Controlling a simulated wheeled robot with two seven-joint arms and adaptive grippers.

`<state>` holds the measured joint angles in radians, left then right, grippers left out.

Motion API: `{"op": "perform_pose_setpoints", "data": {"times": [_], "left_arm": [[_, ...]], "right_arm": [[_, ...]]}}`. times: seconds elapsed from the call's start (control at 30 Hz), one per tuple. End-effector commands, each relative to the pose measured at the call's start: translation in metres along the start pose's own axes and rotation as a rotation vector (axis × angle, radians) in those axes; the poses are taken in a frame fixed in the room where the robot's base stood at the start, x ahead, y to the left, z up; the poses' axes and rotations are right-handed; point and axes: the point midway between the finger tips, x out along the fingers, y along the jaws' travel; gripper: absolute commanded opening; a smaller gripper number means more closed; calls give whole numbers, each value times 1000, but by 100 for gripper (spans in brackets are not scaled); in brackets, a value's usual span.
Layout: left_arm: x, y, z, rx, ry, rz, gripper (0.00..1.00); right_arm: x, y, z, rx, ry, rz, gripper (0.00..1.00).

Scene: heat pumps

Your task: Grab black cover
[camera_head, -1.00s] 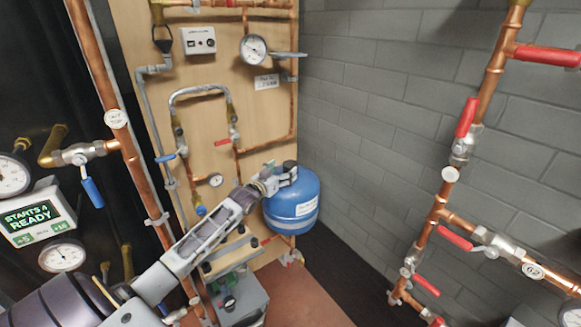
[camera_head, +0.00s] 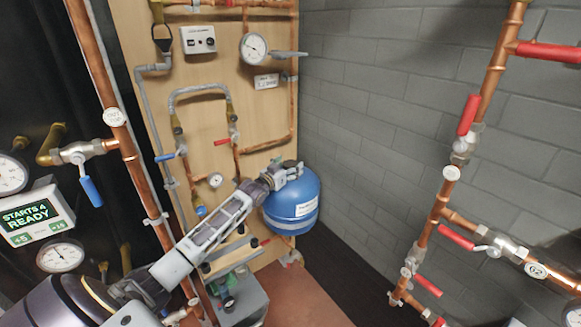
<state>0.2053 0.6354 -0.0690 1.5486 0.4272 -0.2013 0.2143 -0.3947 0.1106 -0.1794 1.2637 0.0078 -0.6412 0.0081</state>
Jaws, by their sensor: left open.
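The black cover (camera_head: 291,164) is a small dark cap on top of the blue tank (camera_head: 292,205), which stands against the wooden panel. Only part of the cover shows, since my left gripper (camera_head: 290,173) is in front of it. My left arm reaches in from the lower left, and the open gripper's fingers are at the tank top, beside the cover. I cannot tell whether the fingers touch it. My right gripper is not in view.
Copper pipes with red-handled valves (camera_head: 467,116) stand on the right. A copper pipe with a blue-handled valve (camera_head: 91,191) and a lit display (camera_head: 32,215) are on the left. A grey box (camera_head: 240,300) sits low near the panel. Red-brown floor (camera_head: 295,297) is clear in front.

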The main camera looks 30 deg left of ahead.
Motion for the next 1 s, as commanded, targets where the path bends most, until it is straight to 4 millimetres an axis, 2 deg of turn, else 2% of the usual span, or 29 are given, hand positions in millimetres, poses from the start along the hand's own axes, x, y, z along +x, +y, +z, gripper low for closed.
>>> {"op": "perform_pose_setpoints", "data": {"times": [0.33, 0.67, 1.0], "left_arm": [[0, 0, 0, 0, 0, 0, 78], [0, 0, 0, 0, 0, 0, 36], [0, 0, -2, 0, 1, 0, 36]], "right_arm": [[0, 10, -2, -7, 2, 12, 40], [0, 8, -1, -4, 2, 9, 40], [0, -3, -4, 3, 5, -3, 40]]}}
